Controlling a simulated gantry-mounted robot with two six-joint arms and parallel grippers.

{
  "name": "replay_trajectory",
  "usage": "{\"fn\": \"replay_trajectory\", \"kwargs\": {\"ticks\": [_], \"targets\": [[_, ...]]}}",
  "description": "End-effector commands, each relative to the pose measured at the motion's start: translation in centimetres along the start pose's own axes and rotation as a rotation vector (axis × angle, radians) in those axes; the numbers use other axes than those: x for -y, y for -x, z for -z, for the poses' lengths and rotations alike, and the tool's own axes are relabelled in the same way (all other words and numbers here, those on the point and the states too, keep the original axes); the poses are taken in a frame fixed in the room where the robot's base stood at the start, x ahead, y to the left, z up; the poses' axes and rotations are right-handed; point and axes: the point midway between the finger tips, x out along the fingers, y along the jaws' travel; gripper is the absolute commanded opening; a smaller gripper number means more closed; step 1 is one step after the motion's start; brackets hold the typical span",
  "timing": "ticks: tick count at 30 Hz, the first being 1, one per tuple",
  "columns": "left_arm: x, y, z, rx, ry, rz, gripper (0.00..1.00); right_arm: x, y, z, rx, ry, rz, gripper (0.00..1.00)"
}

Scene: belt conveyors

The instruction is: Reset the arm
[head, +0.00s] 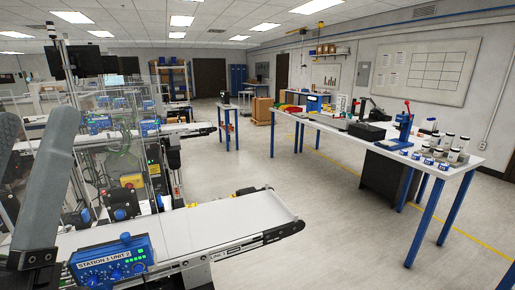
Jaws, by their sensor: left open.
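My left gripper (37,122) shows large at the left edge, close to the camera. Its two grey fingers point up and stand apart, with nothing between them. The left finger is cut off by the picture's edge. A dark mount shows at the base of the fingers, at the lower left. The gripper appears in front of the near conveyor station, and I cannot tell the gap between them. My right gripper is not in view.
A near white belt conveyor (225,222) has a blue control box (112,264) at its front. Another conveyor (150,133) and clear-panelled equipment stand behind. A workbench (345,125) with bottles and tools stands at right. The floor between is clear.

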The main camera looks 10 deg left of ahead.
Motion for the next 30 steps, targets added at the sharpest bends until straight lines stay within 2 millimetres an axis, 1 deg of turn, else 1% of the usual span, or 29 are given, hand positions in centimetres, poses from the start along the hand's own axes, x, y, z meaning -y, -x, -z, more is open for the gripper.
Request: {"fn": "replay_trajectory", "kwargs": {"ticks": [1,3,4,5,6,8,11,14,15,17,18,23,24,27,30], "targets": [[-1.3,-0.5,0.3,0.006,0.042,-0.056,0.67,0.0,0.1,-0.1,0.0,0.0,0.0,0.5],[-3.5,-0.2,-1.2,0.064,0.093,-0.151,0.67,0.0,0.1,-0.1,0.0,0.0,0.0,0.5],[-4.2,0.0,-1.8,0.091,0.084,-0.184,0.67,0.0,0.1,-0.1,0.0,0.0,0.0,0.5],[-4.2,-2.0,0.0,0.082,0.082,-0.175,0.67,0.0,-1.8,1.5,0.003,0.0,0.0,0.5],[-4.3,-3.2,0.9,0.081,0.082,-0.172,0.67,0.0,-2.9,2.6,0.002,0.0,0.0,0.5],[-4.4,-4.6,2.1,0.081,0.082,-0.172,0.67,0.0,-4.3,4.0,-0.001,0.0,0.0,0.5],[-4.6,-7.4,4.2,0.082,0.082,-0.171,0.67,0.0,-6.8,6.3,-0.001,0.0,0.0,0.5],[-4.9,-10.7,6.8,0.081,0.082,-0.17,0.67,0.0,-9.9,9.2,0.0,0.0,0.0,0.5],[-5.0,-12.2,8.0,0.081,0.082,-0.17,0.67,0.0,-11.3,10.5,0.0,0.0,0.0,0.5],[-5.2,-14.5,9.9,0.081,0.082,-0.17,0.67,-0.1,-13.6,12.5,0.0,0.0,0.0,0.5],[-5.4,-16.1,11.1,0.081,0.082,-0.169,0.67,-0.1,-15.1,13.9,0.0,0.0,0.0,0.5],[-6.0,-22.3,16.0,0.081,0.082,-0.169,0.67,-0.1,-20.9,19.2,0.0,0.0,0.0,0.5],[-6.1,-23.8,17.2,0.081,0.082,-0.169,0.67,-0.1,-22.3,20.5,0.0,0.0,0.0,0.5],[-6.4,-26.9,19.7,0.082,0.082,-0.169,0.67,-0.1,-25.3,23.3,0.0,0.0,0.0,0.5],[-6.6,-29.0,21.3,0.082,0.082,-0.169,0.67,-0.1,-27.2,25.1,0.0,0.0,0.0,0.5]]}}
